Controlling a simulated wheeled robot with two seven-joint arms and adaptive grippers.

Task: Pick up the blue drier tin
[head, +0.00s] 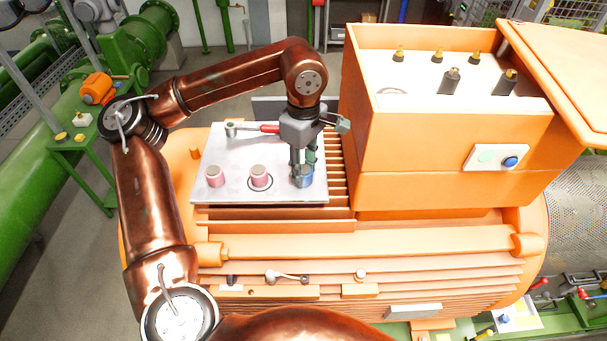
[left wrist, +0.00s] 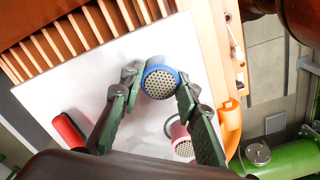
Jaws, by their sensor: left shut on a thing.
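The blue drier tin (head: 304,180) is at the right front of the white board (head: 222,150) on the orange machine. In the left wrist view the tin (left wrist: 160,82) shows its perforated grey top and blue rim between the two fingers. My left gripper (head: 302,168) comes down on it from above and is shut on it. I cannot tell whether the tin is touching the board. Two pink tins stand to its left, one at the far left (head: 214,176) and one inside a drawn ring (head: 260,177). My right gripper is not in view.
A red-handled tool (head: 262,128) lies at the back of the board. The tall orange terminal box (head: 440,130) with black posts and its raised lid (head: 560,75) stands close on the right. Small loose parts lie on the machine's front ledge.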

